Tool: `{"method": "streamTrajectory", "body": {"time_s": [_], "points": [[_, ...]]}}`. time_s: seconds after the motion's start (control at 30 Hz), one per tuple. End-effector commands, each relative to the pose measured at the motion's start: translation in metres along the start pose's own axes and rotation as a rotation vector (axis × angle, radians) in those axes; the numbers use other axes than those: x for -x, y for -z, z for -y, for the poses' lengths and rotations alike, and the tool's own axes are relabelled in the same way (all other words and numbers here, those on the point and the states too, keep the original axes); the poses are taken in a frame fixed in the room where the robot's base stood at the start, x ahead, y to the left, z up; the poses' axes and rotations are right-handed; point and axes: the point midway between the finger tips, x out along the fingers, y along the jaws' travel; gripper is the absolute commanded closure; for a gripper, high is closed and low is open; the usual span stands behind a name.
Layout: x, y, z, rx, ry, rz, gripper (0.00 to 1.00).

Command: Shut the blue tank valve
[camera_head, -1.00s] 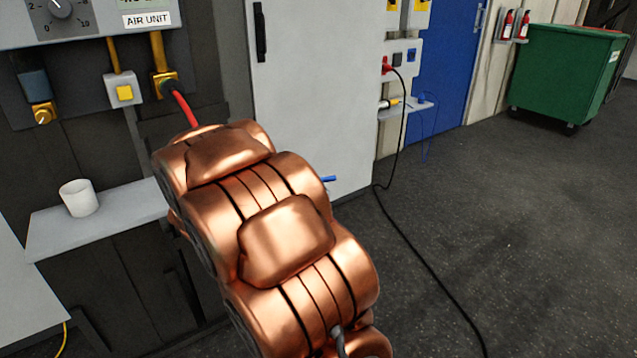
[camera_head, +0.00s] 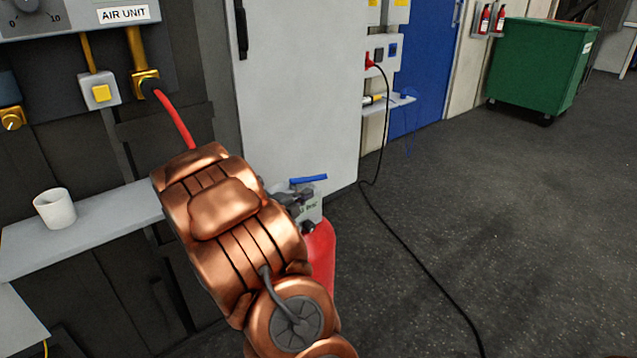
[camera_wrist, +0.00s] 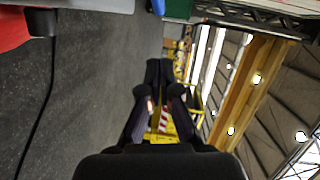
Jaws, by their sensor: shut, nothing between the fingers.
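A blue valve handle (camera_head: 308,179) sits on top of a red tank (camera_head: 321,255), beside the grey-white cabinet in the head view. The handle lies nearly level, pointing right. My copper arm covers the left part of the tank. In the wrist view my gripper (camera_wrist: 160,72) is shut and empty, its dark fingertips together. A red surface (camera_wrist: 14,28) at that view's upper left looks like part of the tank, off to the side of the fingers. The blue handle cannot be made out for sure there. In the head view my arm mostly hides the gripper.
A grey-white cabinet (camera_head: 295,95) stands behind the tank. A shelf (camera_head: 100,222) with a white cup (camera_head: 55,208) is at left, below the air unit with its red hose (camera_head: 178,118). A black cable (camera_head: 405,245) crosses the floor. Floor to the right is open, up to a green bin (camera_head: 540,65).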

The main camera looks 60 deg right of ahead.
Motion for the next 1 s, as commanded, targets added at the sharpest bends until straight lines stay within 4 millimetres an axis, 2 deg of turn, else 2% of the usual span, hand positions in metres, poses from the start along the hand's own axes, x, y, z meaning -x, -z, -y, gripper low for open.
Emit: {"method": "streamTrajectory", "body": {"time_s": [0.63, 1.0], "points": [[-0.074, 0.002, -0.001, 0.002, -0.001, -0.003, 1.00], [-0.098, -0.021, -0.001, 0.002, 0.000, -0.004, 1.00]]}}
